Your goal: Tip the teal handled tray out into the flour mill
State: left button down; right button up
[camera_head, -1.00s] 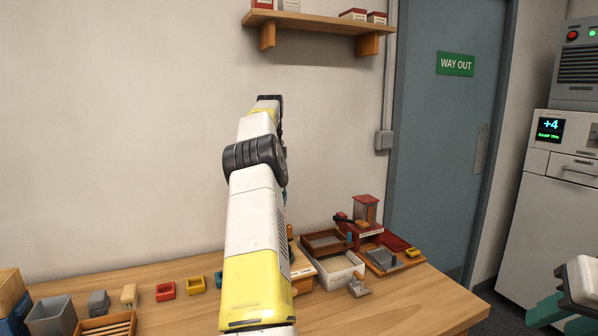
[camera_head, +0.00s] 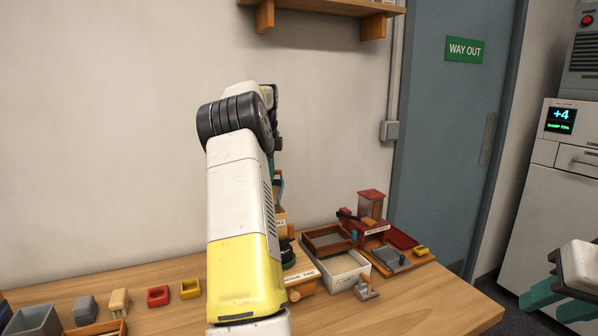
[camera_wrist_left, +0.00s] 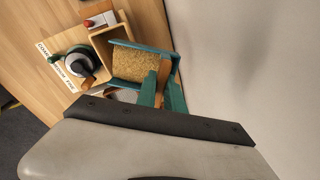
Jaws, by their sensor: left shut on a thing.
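The teal handled tray (camera_wrist_left: 120,63), with yellow-brown grain in it, shows in the left wrist view. My left gripper (camera_wrist_left: 161,88) is shut on its brown handle. The tray is over the wooden hopper (camera_wrist_left: 103,42) of the flour mill; I cannot tell how steeply it is tilted. In the head view my left arm hides most of the mill, leaving part of its wooden body (camera_head: 303,277) and a slice of its hopper (camera_head: 281,217) in sight. My right gripper (camera_head: 548,303) is empty at the lower right edge, its teal fingers apart.
A white box (camera_head: 343,276), a brown tray (camera_head: 326,240) and a red-topped machine (camera_head: 370,207) stand right of the mill. Small red (camera_head: 158,295) and yellow (camera_head: 190,288) boxes and a grey bin (camera_head: 35,321) are on the left. The table's front right is clear.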

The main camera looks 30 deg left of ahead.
pick_arm(q)
jog(key=shift+s+d+t, duration=0.2)
jog(key=shift+s+t, duration=0.3)
jog(key=shift+s+d+r+t+y, duration=0.3)
jog(key=shift+s+r+t+y, duration=0.25)
jog(key=shift+s+t, duration=0.3)
jog(key=shift+s+d+r+t+y, duration=0.1)
jog(key=shift+s+d+t+y, duration=0.2)
jog(key=shift+s+t, duration=0.35)
jog(key=shift+s+d+r+t+y, duration=0.15)
jog(key=shift+s+d+t+y, duration=0.1)
jog(key=shift+s+t, duration=0.35)
jog(key=shift+s+d+r+t+y, duration=0.1)
jog(key=shift+s+d+t+y, duration=0.2)
jog(key=shift+t, duration=0.5)
jog(key=shift+a, duration=0.1)
jog(key=w+g, duration=0.1)
jog(key=w+a+g, duration=0.1)
jog(key=w+g+h, duration=0.1)
jog(key=shift+a+f, duration=0.2)
jog(key=shift+f, duration=0.15)
jog(key=w+g, duration=0.1)
jog(key=w+a+f+g+h, duration=0.1)
jog(key=shift+w+f+g, duration=0.15)
jog(key=shift+f+g, duration=0.05)
jog(key=shift+g, duration=0.2)
jog(key=shift+w+a+r+g+h, duration=0.25)
jog(key=shift+w+g+h, duration=0.3)
jog(key=shift+g, duration=0.25)
jog(key=shift+w, duration=0.1)
